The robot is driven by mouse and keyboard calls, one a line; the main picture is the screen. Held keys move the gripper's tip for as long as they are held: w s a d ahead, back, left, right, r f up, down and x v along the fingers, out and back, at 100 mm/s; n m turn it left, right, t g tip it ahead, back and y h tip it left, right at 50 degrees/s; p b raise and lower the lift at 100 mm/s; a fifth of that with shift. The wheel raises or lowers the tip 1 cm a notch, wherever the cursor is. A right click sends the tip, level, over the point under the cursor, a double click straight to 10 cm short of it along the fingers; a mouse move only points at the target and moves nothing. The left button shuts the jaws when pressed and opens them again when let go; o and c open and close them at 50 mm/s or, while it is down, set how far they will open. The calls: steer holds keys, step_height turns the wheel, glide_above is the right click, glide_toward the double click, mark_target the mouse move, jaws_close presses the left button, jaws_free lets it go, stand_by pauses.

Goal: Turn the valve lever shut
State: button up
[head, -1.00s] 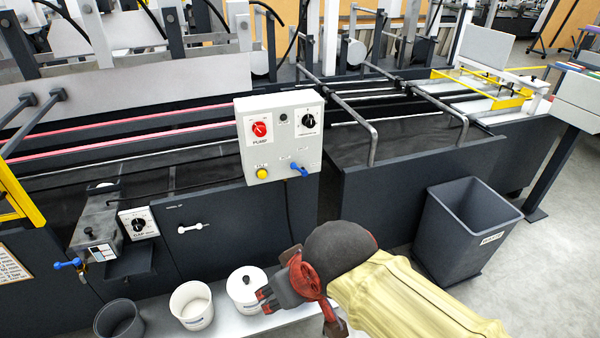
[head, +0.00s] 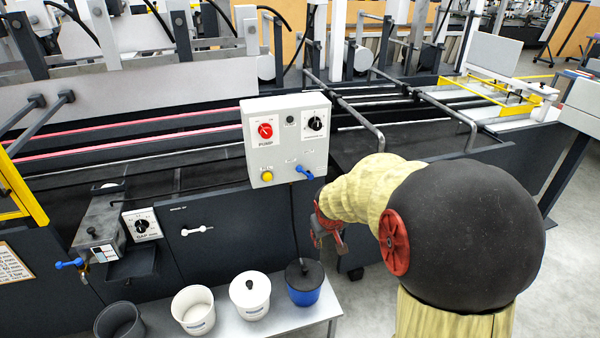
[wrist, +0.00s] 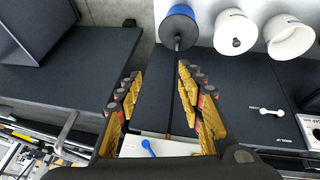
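A blue lever (head: 305,172) sits at the lower right of the white control box (head: 270,160), pointing right and slightly down. It also shows in the wrist view (wrist: 148,147), at the bottom between the finger bases. A second blue-handled valve lever (head: 70,264) is at the far left, below the grey glue unit (head: 98,225); its handle lies roughly level. I cannot tell which is the task's lever. My gripper (head: 327,243) hangs below and right of the control box, apart from both levers. In the wrist view its fingers (wrist: 160,74) are spread with nothing held.
A dark cable runs down from the control box to the blue pot. Grey floor is clear at right.

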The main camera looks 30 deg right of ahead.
steer(key=w+d+f+n+t+h, duration=0.1)
steer(key=w+d+f+t, duration=0.25)
steer(key=w+d, duration=0.55)
steer(key=n+t, duration=0.3)
steer(key=t, duration=0.3)
glide_toward(300, 169)
steer(key=w, duration=0.2)
steer(key=x, duration=0.2)
steer(key=b+x, duration=0.1)
steer(key=x, duration=0.1)
steer(key=b+x, duration=0.1)
steer(key=x, duration=0.1)
steer(key=shift+d+f, duration=0.25)
steer(key=shift+f, duration=0.1)
steer(key=shift+w+d+f, duration=0.15)
steer(key=shift+w+d, duration=0.05)
steer(key=shift+w, duration=0.5)
steer(key=shift+c, duration=0.6)
steer(key=c, duration=0.8)
jaws_close()
